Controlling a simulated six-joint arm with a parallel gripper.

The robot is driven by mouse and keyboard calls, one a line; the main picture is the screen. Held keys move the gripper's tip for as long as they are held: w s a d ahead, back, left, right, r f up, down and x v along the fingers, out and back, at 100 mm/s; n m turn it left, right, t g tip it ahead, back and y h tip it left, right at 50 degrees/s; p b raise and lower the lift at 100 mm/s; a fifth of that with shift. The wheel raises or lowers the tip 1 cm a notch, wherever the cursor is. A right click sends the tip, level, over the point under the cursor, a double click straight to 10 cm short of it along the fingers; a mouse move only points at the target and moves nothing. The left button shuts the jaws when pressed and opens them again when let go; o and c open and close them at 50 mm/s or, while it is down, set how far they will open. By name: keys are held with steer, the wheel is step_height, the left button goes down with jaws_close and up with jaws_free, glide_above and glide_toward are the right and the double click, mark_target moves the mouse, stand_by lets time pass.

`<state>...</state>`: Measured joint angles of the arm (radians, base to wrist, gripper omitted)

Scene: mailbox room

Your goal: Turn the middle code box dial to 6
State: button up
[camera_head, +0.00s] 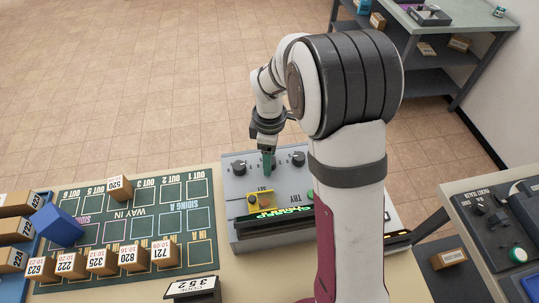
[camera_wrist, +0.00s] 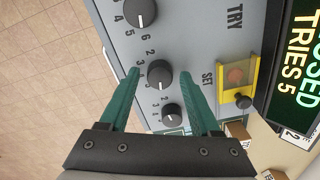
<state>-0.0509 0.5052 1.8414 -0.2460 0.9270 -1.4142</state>
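The grey code box (camera_head: 230,187) stands on the table in the head view, with a row of black dials. The middle dial (camera_wrist: 159,74) sits between my fingertips in the wrist view, with printed numbers around it. I cannot tell its exact pointer setting. My gripper (camera_head: 267,164) points down over the box and hides the middle dial in the head view. In the wrist view my gripper (camera_wrist: 158,75) is open, one green finger on each side of the dial, with visible gaps. I cannot tell how far the fingertips are above the panel.
Two other dials flank it: one (camera_wrist: 140,12) above and one (camera_wrist: 172,112) below in the wrist view. A yellow-framed SET button (camera_wrist: 235,76) and a display (camera_wrist: 300,75) reading TRIES 5 are nearby. A card (camera_head: 192,288) reads 352. Numbered blocks stand on a green board (camera_head: 137,208).

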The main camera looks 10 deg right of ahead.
jaws_close()
steer(key=shift+m, duration=0.6)
steer(key=shift+o, duration=1.1)
jaws_free()
step_height(320, 180, up, 16)
